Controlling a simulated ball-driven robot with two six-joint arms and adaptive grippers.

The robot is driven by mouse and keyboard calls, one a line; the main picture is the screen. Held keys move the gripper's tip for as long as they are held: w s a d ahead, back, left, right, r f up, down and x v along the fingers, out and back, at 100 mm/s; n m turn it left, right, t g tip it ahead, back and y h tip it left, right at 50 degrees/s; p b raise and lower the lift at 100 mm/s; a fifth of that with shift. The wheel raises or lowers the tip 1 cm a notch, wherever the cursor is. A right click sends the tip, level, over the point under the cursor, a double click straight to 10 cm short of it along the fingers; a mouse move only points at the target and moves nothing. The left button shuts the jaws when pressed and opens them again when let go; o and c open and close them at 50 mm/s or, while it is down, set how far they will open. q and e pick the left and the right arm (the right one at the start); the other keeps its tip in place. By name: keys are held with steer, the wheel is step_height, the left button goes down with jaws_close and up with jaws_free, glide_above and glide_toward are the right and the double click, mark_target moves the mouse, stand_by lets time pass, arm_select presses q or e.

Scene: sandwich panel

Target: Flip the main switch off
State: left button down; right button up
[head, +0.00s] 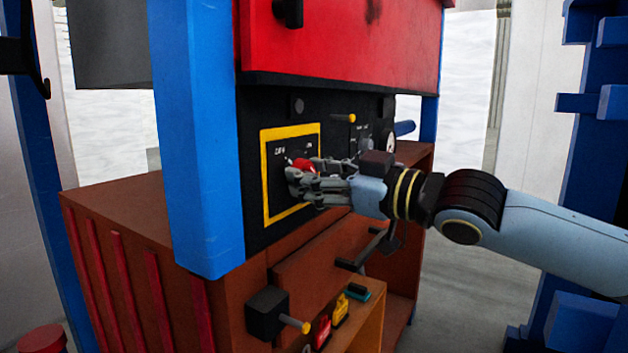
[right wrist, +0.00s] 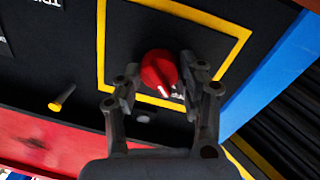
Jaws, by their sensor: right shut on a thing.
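My right gripper (head: 298,174) reaches in from the right and covers part of the knob. In the right wrist view the red knob (right wrist: 159,70) sits between the fingertips of my right gripper (right wrist: 158,82), which is shut on it. A white mark on the knob points toward the lower part of the wrist view. The left gripper does not show clearly; only a dark part is at the upper left edge of the head view.
A yellow-tipped lever (head: 345,118) is on the panel above my gripper; it also shows in the wrist view (right wrist: 62,98). A blue post (head: 195,140) stands left of the panel. Below are a brown cabinet (head: 130,215), a black box with a lever (head: 267,312) and small coloured switches (head: 323,332).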

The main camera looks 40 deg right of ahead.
mark_target(298, 105)
steer(key=o, duration=1.2)
steer(key=shift+r, duration=0.15)
step_height(298, 105, up, 10)
steer(key=shift+f, duration=0.15)
steer(key=shift+f, duration=0.1)
